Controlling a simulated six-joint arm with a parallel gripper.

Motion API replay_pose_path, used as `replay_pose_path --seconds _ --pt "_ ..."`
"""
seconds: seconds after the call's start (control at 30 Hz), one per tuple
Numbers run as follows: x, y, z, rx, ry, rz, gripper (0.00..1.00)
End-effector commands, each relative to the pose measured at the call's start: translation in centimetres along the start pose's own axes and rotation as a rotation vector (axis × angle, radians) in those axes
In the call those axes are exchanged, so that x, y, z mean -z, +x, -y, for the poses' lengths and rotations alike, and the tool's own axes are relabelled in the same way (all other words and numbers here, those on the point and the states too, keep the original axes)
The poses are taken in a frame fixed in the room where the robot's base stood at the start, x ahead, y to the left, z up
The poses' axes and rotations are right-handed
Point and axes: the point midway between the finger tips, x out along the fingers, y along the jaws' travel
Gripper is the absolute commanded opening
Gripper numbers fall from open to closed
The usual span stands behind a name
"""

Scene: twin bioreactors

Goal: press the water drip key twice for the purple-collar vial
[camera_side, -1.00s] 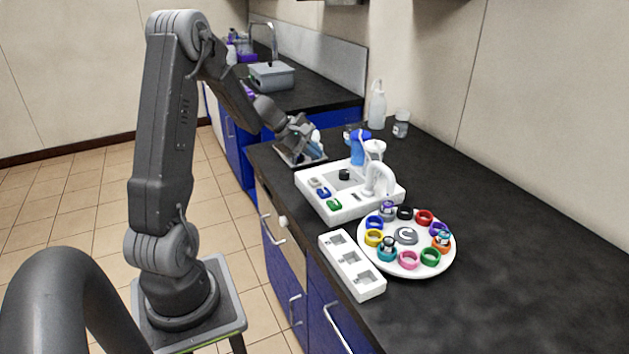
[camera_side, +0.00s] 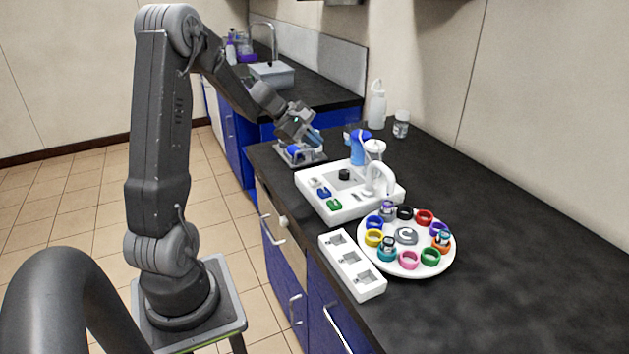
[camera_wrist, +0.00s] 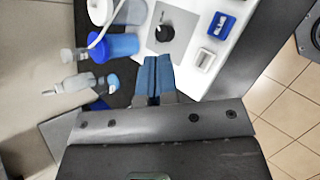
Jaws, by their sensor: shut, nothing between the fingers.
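The white device (camera_side: 375,205) stands on the counter with a white key (camera_side: 317,183), a blue key (camera_side: 323,192) and a green key (camera_side: 335,204). The blue key (camera_wrist: 222,25) and white key (camera_wrist: 205,60) also show in the wrist view; the green key does not. A round white carousel (camera_side: 424,271) holds coloured rings and a few small vials. My gripper (camera_side: 317,138) is shut and empty, raised behind the device's left end, apart from the keys. Its blue fingers (camera_wrist: 153,78) lie together. Key labels are unreadable.
A black knob (camera_side: 344,174) and a white curved spout (camera_side: 378,177) rise from the device. A blue bottle (camera_side: 358,147) stands behind it. A white rack (camera_side: 368,291) with square wells lies in front. A small tray (camera_side: 304,160) sits below my gripper. The right counter is clear.

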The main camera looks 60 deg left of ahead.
Motion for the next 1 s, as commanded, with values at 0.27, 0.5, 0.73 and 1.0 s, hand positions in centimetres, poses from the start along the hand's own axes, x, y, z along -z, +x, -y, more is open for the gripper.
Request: replay_pose_path --seconds 0.27,0.5,0.73,1.0 --pt "1.5 2.2 1.7 0.004 -0.003 0.001 0.0" --pt "3.2 4.5 3.3 0.004 -0.002 0.001 0.0" --pt "4.1 5.7 4.2 0.002 -0.001 0.001 0.0" --pt "4.3 6.0 4.4 0.001 0.001 0.0 0.0"
